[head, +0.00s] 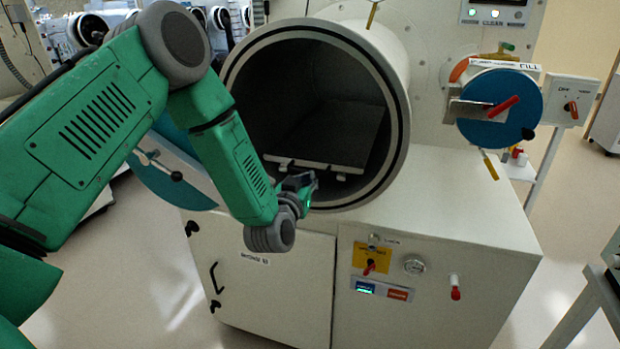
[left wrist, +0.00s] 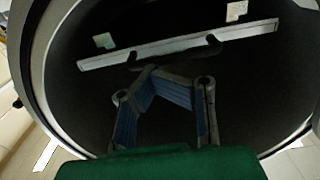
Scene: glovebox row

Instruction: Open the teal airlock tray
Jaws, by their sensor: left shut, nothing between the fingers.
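The large round airlock chamber (head: 398,70) stands open, its teal door (head: 160,185) swung out to the left, partly behind my left arm. Inside lies the flat grey tray (head: 345,130) with a pale front edge, set back from the mouth. In the left wrist view the tray's front edge (left wrist: 100,62) crosses the chamber, with a dark bar along it. My left gripper (head: 308,184) is at the lower part of the mouth, in front of the tray. In the left wrist view its fingers (left wrist: 150,75) are shut and empty, just below the bar in the picture; contact cannot be told. My right gripper is out of view.
The chamber's thick rim (head: 404,150) surrounds the left gripper's workspace. A white cabinet (head: 470,210) with a gauge and red-handled controls stands below. A smaller blue round door (head: 520,88) with a red handle is at right.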

